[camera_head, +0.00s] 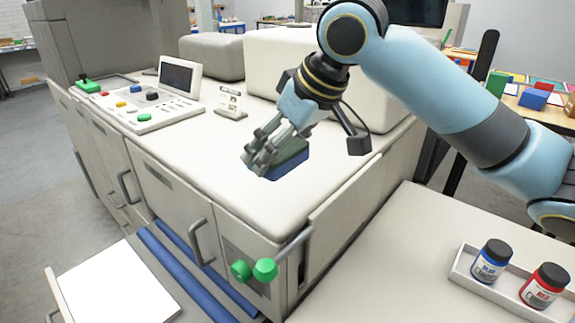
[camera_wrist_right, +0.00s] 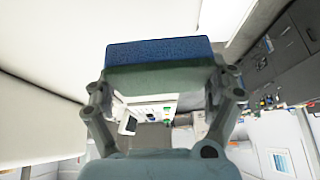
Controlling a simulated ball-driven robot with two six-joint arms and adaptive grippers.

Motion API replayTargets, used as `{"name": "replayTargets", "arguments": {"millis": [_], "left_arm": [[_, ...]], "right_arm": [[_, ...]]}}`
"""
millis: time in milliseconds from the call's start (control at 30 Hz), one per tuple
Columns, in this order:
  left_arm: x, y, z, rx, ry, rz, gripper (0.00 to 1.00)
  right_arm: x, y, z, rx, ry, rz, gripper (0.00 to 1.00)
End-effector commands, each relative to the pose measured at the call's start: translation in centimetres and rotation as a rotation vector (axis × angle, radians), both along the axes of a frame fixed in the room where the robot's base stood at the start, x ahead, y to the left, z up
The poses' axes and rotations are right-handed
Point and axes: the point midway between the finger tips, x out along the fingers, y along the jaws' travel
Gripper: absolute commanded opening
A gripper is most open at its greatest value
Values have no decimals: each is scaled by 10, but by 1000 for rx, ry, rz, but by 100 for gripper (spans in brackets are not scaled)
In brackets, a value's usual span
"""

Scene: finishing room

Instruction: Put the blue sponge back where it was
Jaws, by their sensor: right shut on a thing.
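The blue sponge (camera_head: 291,168) has a blue layer and a dark green layer. In the head view it is at the right gripper's fingertips, over the white counter top (camera_head: 220,165); I cannot tell whether it touches the surface. My right gripper (camera_head: 262,158) is shut on it and partly covers it. In the right wrist view the sponge (camera_wrist_right: 160,52) spans between the two fingers of the right gripper (camera_wrist_right: 160,85), blue side away from the palm. My left gripper is not in view.
A control panel (camera_head: 145,105) with coloured buttons and a small sign (camera_head: 230,103) stand on the counter. Large pale blocks (camera_head: 285,60) stand behind. Green knobs (camera_head: 254,270) stick out in front. A tray (camera_head: 466,272) holds a blue jar (camera_head: 491,262) and a red jar (camera_head: 544,287).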

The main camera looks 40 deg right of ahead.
Motion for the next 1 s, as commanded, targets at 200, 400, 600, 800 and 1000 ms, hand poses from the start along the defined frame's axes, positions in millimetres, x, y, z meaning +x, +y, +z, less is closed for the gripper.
{"name": "replayTargets", "arguments": {"millis": [200,400,600,800,1000], "left_arm": [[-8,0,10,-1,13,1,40],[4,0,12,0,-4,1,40],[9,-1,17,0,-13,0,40],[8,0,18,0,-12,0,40],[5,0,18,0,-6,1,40]], "right_arm": [[22,-41,-27,2,1,-3,62],[28,-53,-38,4,-1,-1,62],[28,-51,-63,8,2,-2,62],[28,-52,-76,3,-1,1,62],[28,-52,-78,3,-1,1,62]]}}
